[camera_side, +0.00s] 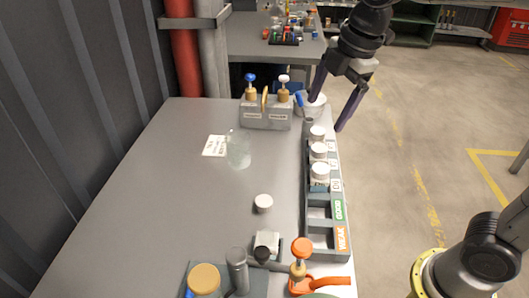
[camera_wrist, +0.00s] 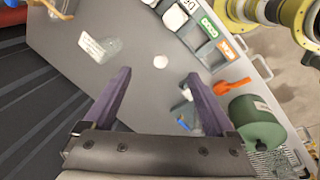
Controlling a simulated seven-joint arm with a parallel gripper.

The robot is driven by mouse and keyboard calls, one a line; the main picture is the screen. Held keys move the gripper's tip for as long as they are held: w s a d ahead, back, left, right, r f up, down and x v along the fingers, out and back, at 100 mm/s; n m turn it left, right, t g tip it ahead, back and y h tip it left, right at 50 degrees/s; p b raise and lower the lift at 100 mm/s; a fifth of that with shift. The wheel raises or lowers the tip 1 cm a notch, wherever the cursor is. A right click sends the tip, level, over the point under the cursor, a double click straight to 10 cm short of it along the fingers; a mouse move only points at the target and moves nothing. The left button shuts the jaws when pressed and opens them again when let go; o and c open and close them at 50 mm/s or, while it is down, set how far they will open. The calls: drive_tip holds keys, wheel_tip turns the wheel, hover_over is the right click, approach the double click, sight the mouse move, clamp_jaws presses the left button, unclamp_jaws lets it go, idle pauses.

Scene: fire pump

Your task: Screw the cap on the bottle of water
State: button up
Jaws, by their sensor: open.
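The bottle of water (camera_side: 238,152) is a clear, see-through shape on the grey table, left of centre. It also shows in the wrist view (camera_wrist: 110,47), beside a white label card. A small white round cap (camera_side: 263,203) lies on the bare table, apart from the bottle and nearer the front. In the wrist view the cap (camera_wrist: 160,62) appears just beyond the space between my fingertips. My gripper (camera_side: 325,115) has purple fingers spread wide, with nothing between them. It is above the table's far right part, and its exact height is hard to tell.
A grey rack (camera_side: 318,210) with several white-lidded jars and GOOD and WEAK labels runs along the right edge. A holder (camera_side: 266,118) with knobbed tools stands at the back. An orange-knobbed valve (camera_side: 301,248) and other fittings fill the front. The table's left-middle is clear.

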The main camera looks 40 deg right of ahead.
drive_tip(key=w+a+f+n+g, duration=0.2)
drive_tip(key=w+a+f+n, duration=0.1)
drive_tip(key=w+a+f, duration=0.35)
drive_tip(key=g, duration=0.1)
approach(265, 200)
drive_tip(key=shift+n+h, duration=0.3)
drive_tip(key=f, duration=0.8)
drive_tip(key=shift+w+a+f, duration=0.1)
drive_tip(key=shift+a+f, duration=0.2)
drive_tip(key=shift+c, duration=0.2)
